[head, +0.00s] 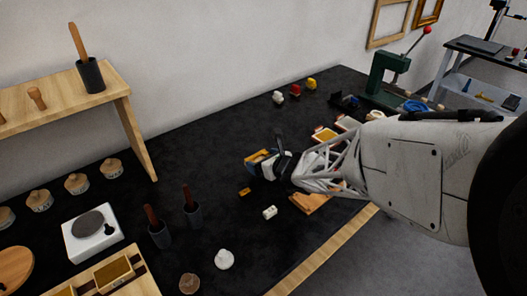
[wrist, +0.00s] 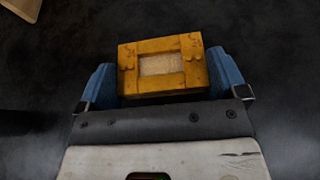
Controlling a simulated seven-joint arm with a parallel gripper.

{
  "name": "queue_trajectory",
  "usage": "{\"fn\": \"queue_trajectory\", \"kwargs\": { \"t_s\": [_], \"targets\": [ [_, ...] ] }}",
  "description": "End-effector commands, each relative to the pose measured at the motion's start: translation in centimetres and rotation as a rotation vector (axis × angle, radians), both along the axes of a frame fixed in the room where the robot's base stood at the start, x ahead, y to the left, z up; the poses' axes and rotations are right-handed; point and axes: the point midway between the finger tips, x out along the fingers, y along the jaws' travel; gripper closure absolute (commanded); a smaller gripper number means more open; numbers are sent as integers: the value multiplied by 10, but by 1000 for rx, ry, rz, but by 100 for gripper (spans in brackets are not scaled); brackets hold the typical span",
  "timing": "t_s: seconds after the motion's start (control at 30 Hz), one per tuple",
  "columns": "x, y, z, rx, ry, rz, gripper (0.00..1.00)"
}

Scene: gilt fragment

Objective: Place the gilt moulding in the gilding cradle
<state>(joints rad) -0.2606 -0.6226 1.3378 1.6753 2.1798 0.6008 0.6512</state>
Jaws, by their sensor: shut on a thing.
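My gripper (wrist: 160,76) is shut on the gilt moulding (wrist: 128,72), a yellow-orange rectangular block with a pale, sandy-looking middle. One blue finger is on each side of it. In the head view my gripper (head: 264,164) is over the dark bench, with part of the moulding (head: 258,155) showing at its tip. I cannot tell for sure which thing is the gilding cradle. A wooden tray (head: 140,285) with gold panels and dark strips lies at the lower left. A light wooden piece (head: 310,203) lies below my arm, partly hidden.
A small orange piece (head: 245,191), a white block (head: 269,212) and a round white thing (head: 224,259) lie on the bench. Two dark pots with handles (head: 192,208) stand left. A green press (head: 386,78) stands at the back right. Open dark bench lies left of my gripper.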

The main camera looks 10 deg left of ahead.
Motion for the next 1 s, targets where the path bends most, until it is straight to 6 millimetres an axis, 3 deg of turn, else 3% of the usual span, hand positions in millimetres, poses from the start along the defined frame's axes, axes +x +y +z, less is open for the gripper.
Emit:
{"fn": "queue_trajectory", "kwargs": {
  "t_s": [0.3, 0.77, 1.0],
  "targets": [
    [29, 11, -3, 0, 0, 0, 33],
    [32, 12, -5, 1, 1, 0, 33],
    [32, 12, -25, 1, 1, 0, 33]
  ]
}}
